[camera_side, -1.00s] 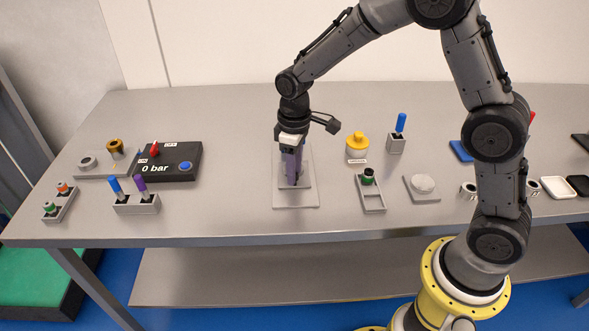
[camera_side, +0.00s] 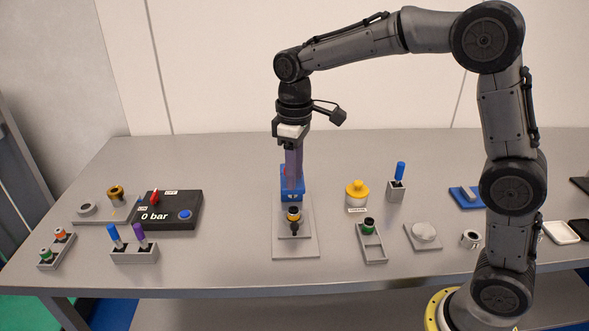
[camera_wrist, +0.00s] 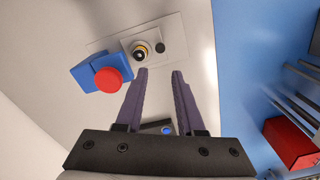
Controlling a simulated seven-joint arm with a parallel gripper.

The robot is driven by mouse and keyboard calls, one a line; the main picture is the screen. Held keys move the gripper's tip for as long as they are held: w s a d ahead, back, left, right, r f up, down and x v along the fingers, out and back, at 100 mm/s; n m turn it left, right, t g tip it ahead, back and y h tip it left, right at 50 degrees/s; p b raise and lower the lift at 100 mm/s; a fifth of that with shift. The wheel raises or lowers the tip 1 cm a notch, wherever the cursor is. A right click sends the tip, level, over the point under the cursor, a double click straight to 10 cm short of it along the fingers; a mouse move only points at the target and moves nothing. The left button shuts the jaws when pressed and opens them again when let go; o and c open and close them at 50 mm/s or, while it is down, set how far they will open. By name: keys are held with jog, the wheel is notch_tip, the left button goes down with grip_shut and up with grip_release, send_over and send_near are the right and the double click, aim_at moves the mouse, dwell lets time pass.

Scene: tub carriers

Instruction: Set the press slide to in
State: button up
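The press stands mid-table, a blue block (camera_side: 292,186) with a red button, behind a grey slide on a light base plate (camera_side: 309,250). The slide's small black knob (camera_side: 295,232) is at its front end. A black and yellow round piece (camera_side: 294,214) sits on the slide, in front of the blue block and not under it.
A yellow-topped pot (camera_side: 357,194), a blue-handled block (camera_side: 397,187) and a grey frame (camera_side: 372,246) stand to the right. A black pressure box (camera_side: 165,218) and a peg block (camera_side: 134,255) stand to the left.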

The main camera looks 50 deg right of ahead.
jog(key=shift+r, duration=0.35)
jog(key=shift+o, duration=1.4)
jog(key=n+t+h, duration=0.2)
jog(key=n+h, duration=0.2)
jog(key=n, duration=1.4)
send_near(294, 224)
jog(key=x, duration=0.8)
jog(key=shift+f, duration=0.2)
jog(key=shift+c, duration=0.3)
